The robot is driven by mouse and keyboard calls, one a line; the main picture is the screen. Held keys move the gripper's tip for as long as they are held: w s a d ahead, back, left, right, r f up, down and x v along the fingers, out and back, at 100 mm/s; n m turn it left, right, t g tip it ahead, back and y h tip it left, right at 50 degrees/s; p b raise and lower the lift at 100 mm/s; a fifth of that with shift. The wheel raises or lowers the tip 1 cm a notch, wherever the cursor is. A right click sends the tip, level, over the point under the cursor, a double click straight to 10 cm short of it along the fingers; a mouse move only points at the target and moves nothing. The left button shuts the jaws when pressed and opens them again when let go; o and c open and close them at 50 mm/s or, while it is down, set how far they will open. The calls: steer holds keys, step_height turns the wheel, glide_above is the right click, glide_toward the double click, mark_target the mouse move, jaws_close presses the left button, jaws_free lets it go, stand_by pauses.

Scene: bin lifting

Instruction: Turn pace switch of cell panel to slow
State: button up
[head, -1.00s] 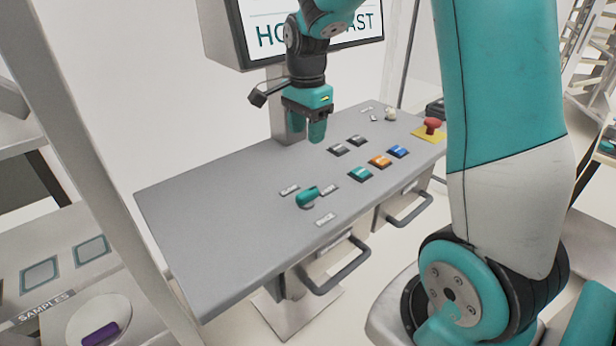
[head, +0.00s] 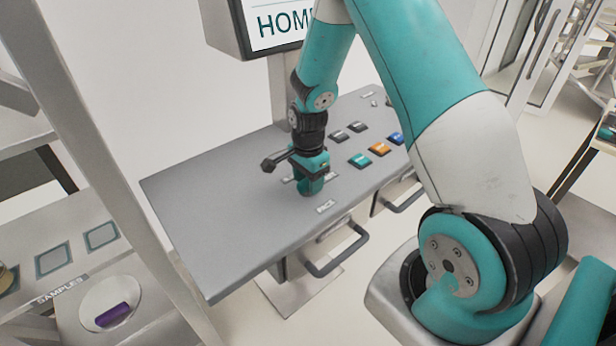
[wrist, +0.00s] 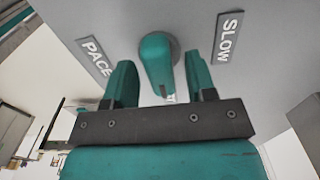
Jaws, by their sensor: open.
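The teal pace switch (wrist: 157,65) shows in the wrist view as a knob with a lever pointing down the picture. The SLOW label (wrist: 228,37) is to its right and the PACE label (wrist: 97,57) to its left. My gripper (wrist: 160,78) is open, with one finger on each side of the lever; I cannot tell whether either touches it. In the head view my gripper (head: 309,188) is low over the grey cell panel (head: 215,210) and hides the switch. The PACE label also shows there (head: 325,206).
Several push buttons, among them a green one (head: 360,161) and an orange one (head: 378,149), lie right of my gripper. A screen (head: 285,22) stands behind the panel. Drawer handles (head: 335,258) jut from its front. The panel's left part is clear.

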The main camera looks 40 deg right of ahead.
steer(key=shift+f, duration=0.15)
steer(key=c, duration=0.9)
